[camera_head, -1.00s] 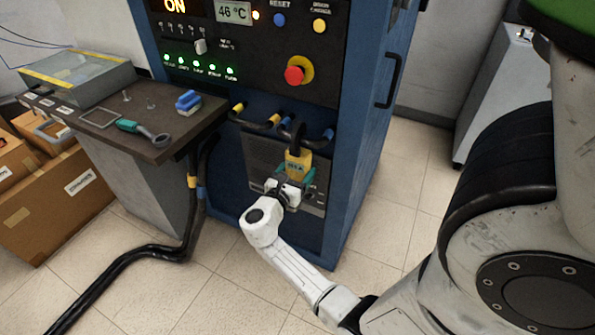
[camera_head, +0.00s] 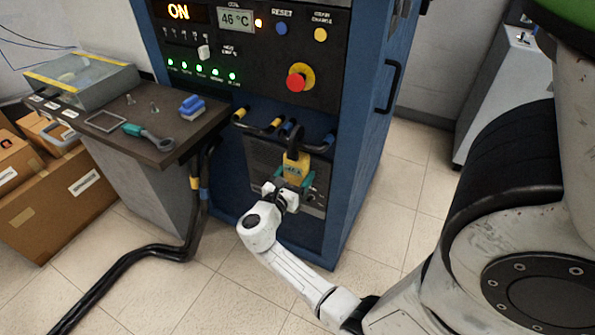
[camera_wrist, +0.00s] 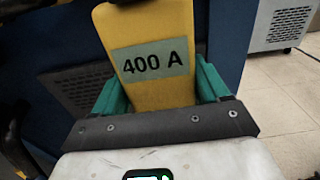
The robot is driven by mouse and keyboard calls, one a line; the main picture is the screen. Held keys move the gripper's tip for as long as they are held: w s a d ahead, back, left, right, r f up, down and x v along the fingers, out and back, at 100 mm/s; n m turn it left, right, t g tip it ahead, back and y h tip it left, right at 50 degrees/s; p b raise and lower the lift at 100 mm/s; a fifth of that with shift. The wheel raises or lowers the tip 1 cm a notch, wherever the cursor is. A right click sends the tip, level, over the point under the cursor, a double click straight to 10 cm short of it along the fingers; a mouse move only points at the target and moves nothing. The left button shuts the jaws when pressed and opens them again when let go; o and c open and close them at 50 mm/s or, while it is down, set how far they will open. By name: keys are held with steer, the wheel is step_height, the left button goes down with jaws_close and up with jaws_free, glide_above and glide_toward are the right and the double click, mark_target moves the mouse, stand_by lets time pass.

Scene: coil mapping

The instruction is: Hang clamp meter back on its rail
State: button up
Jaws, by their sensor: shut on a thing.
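The clamp meter (camera_head: 296,165) has a yellow body and a dark upper part, and it is upright in front of the blue cabinet. Its "400 A" label faces me in the wrist view (camera_wrist: 150,62). My gripper (camera_head: 293,178) is shut on the yellow body, with teal fingers on both sides of it. The clamp's dark jaw is near the black cable loops; I cannot tell whether it is around one. The jaw is mostly out of the wrist view. I cannot identify the rail with certainty.
The blue cabinet (camera_head: 352,150) has cable loops (camera_head: 262,120) with yellow and blue bands. A side table (camera_head: 165,155) at left holds a teal-handled tool (camera_head: 148,136), a blue block (camera_head: 191,105) and a clear-topped box (camera_head: 78,78). Black cables (camera_head: 125,268) lie on the floor.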

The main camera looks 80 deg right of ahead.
steer(key=shift+p+v, duration=0.95)
steer(key=shift+v, duration=1.95)
